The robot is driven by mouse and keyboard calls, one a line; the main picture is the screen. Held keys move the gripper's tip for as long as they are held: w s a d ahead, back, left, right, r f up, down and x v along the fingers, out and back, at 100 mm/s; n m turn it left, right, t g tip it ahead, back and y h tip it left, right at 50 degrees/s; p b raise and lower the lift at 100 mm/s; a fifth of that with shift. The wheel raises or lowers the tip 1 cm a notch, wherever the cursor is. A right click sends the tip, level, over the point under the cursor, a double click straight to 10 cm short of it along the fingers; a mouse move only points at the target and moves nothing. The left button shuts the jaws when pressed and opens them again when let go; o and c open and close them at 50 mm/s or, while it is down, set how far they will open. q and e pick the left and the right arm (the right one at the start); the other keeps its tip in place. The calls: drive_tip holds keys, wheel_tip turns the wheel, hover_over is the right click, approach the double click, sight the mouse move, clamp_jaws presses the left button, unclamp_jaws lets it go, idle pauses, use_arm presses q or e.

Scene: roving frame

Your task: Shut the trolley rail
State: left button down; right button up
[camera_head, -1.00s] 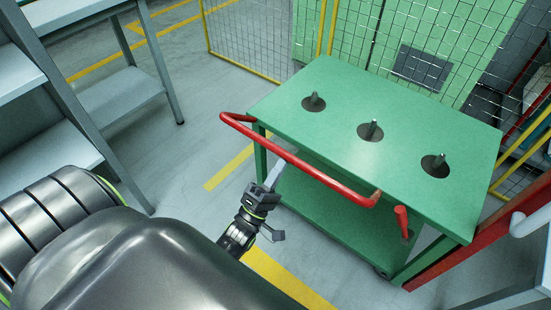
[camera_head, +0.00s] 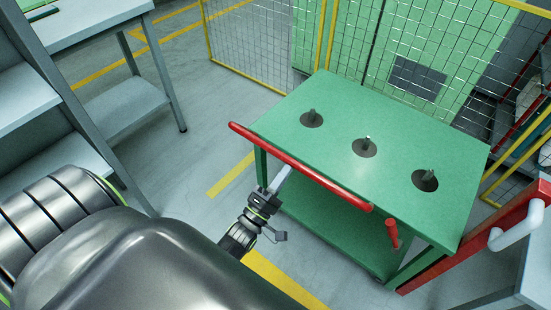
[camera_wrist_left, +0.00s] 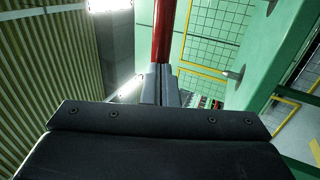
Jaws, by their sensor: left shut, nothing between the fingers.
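The green trolley (camera_head: 310,165) stands in the middle of the head view, with several short pegs set in dark discs on its top. Its red rail (camera_head: 300,167) runs along the near edge of the top and lies close against it. My left gripper (camera_head: 282,176) is shut and empty, on the near side of the rail, with its fingertips at the rail's middle. In the left wrist view the shut fingers (camera_wrist_left: 160,85) point at the red rail (camera_wrist_left: 164,32), which rises just beyond their tips. Whether they touch cannot be told. My right gripper is not in view.
A short red lever (camera_head: 392,234) sticks out at the trolley's near right corner. A red beam with a white handle (camera_head: 520,225) stands at the right. Grey shelving (camera_head: 120,105) is at the left, yellow-framed mesh fencing (camera_head: 245,45) behind. Floor between shelving and trolley is clear.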

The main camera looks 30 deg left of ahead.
use_arm(q)
drive_tip(key=shift+w+r+p, duration=0.2)
drive_tip(key=shift+r+p, duration=0.25)
drive_tip(key=shift+r, duration=0.1)
drive_tip(key=w+r+g+p, duration=0.5)
drive_tip(key=w+p, duration=0.5)
drive_tip(key=p, duration=0.7)
drive_tip(key=shift+d+g, duration=0.45)
drive_tip(key=shift+g, duration=0.05)
drive_tip(key=shift+r+p, duration=0.1)
drive_tip(key=shift+p, duration=0.25)
